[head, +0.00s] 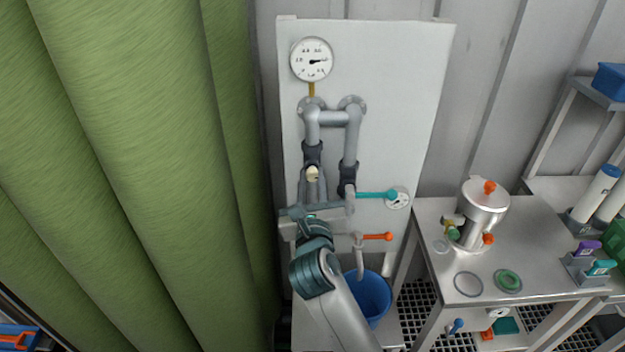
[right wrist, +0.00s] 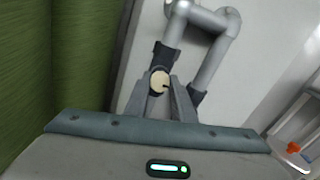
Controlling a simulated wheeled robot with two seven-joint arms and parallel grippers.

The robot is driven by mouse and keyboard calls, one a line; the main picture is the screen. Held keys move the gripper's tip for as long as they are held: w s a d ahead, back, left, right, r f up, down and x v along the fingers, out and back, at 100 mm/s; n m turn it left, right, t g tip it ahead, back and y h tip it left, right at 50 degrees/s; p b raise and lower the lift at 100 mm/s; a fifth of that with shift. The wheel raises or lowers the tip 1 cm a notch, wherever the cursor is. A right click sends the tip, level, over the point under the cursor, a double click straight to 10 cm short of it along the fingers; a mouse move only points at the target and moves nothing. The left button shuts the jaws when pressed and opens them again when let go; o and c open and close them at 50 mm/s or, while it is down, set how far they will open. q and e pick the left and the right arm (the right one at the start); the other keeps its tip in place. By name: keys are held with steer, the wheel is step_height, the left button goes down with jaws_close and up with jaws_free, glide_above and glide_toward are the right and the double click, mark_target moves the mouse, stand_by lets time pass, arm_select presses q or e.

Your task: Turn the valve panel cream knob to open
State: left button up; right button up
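The cream knob (head: 312,173) sits on the left pipe's dark valve body on the white valve panel (head: 405,110), below the round gauge (head: 311,60). My right gripper (head: 312,180) reaches up to it from below. In the right wrist view the knob (right wrist: 159,81) shows between the two fingertips of the right gripper (right wrist: 160,88), a finger close on each side. A short dark mark shows on its face. I cannot tell whether the fingers touch it or stand slightly apart. My left gripper is not in view.
A teal lever (head: 377,195) and an orange lever (head: 377,237) stick out to the right of the arm. A blue bucket (head: 368,296) stands below. A green curtain (head: 130,150) hangs at left; a steel table (head: 535,225) with a lidded metal vessel (head: 484,212) stands at right.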

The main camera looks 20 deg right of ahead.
jaws_close()
steer(key=shift+c, duration=0.9)
jaws_free()
